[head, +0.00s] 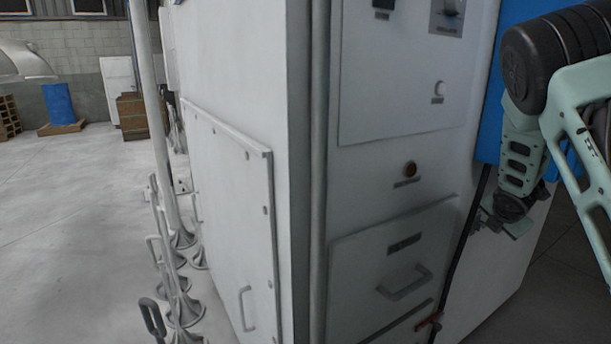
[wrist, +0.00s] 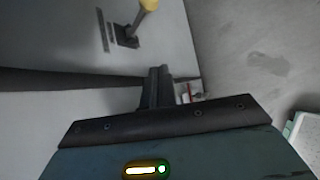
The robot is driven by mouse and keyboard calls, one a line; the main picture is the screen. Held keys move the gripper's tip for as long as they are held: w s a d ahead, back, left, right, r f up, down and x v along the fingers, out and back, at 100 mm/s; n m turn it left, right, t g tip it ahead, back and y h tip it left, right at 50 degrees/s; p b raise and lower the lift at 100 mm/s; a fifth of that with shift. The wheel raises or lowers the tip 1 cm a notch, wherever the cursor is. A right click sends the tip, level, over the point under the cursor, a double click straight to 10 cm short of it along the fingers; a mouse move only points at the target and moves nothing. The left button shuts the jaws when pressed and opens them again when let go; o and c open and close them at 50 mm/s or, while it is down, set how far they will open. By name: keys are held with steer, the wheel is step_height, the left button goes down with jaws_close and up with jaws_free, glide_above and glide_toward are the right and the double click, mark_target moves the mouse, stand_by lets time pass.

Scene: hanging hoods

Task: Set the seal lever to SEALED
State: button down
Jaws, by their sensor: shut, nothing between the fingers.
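A lever with a yellow knob (wrist: 147,6) stands out from a dark base on a pale panel at the top of the wrist view. Dark label strips lie beside its base; I cannot read them, so I cannot tell which setting it is at. My gripper (wrist: 158,72) is shut and empty, below the lever in the picture and apart from it. In the head view my gripper (head: 484,222) hangs at the cabinet's right side, partly hidden by the wrist. I cannot make out the yellow-knobbed lever in the head view.
A tall white cabinet (head: 255,60) fills the middle. Open floor (head: 70,230) lies at left.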

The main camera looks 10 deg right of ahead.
steer(key=s+a+r+m+g+y, duration=0.1)
steer(key=s+a+m+y, duration=0.15)
steer(key=a, duration=0.75)
steer(key=s+a+m+y, duration=0.1)
steer(key=a+m, duration=0.2)
steer(key=a, duration=0.7)
steer(key=s+a+r+m+g+y, duration=0.1)
steer(key=s+a+m, duration=0.1)
steer(key=s+a, duration=0.45)
steer(key=s+a+r+m+g+y, duration=0.15)
steer(key=s+a, duration=0.25)
steer(key=a, duration=0.5)
steer(key=s+a+r+m+g, duration=0.15)
steer(key=s+a, duration=0.35)
steer(key=s, duration=0.6)
steer(key=s+a+r+m+g, duration=0.1)
steer(key=s+a+m, duration=0.3)
steer(key=s, duration=0.8)
step_height(320, 180, up, 13)
steer(key=w+a+n+p, duration=0.1)
steer(key=p, duration=1.2)
steer(key=shift+w, duration=0.15)
